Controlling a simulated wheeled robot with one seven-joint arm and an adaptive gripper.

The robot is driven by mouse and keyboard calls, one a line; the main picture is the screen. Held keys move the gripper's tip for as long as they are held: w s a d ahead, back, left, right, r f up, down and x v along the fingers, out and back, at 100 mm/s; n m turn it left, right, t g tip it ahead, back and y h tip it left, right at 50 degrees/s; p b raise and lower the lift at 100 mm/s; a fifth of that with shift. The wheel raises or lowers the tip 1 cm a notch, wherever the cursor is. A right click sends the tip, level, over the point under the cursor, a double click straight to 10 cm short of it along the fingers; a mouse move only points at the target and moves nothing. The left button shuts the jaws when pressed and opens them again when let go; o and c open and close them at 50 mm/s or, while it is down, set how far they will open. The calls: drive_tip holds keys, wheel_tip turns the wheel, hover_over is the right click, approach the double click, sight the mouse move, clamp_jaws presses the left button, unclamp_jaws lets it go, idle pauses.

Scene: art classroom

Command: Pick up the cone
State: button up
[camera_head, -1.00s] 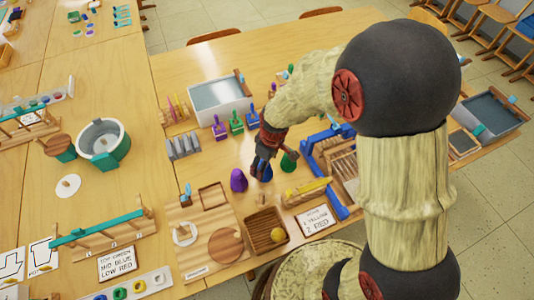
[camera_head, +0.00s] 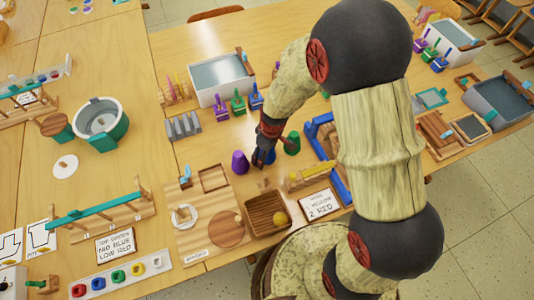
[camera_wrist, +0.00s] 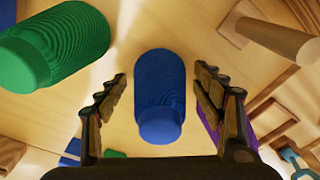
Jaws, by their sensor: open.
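A blue cone (camera_wrist: 158,90) with a rounded top stands between the two fingers of my gripper (camera_wrist: 160,98) in the wrist view. The fingers are open, with a gap on each side of the cone. In the head view my gripper (camera_head: 263,158) points down over the table at the blue cone (camera_head: 269,156), which it partly hides. A purple cone (camera_head: 240,162) stands just left of it, and a green cone (camera_head: 292,143) just right. The green cone also shows at the upper left of the wrist view (camera_wrist: 55,45).
A wooden tray (camera_head: 251,224) with a yellow ball (camera_head: 281,218) lies in front of the cones. A blue frame (camera_head: 312,129) stands close on the right. Small stamps with handles (camera_head: 238,102) and a grey ridged block (camera_head: 183,127) stand behind. A sign card (camera_head: 320,204) lies front right.

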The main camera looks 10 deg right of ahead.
drive_tip(key=shift+r, duration=0.1)
drive_tip(key=c, duration=1.3)
drive_tip(key=shift+c, duration=0.3)
drive_tip(key=shift+r, duration=0.1)
drive_tip(key=shift+r, duration=0.2)
wheel_tip(320, 180, up, 3)
drive_tip(key=shift+r+p, duration=0.1)
drive_tip(key=shift+p, duration=0.95)
drive_tip(key=s+r+p, duration=0.4)
drive_tip(key=s+r, duration=0.5)
drive_tip(key=s, duration=0.5)
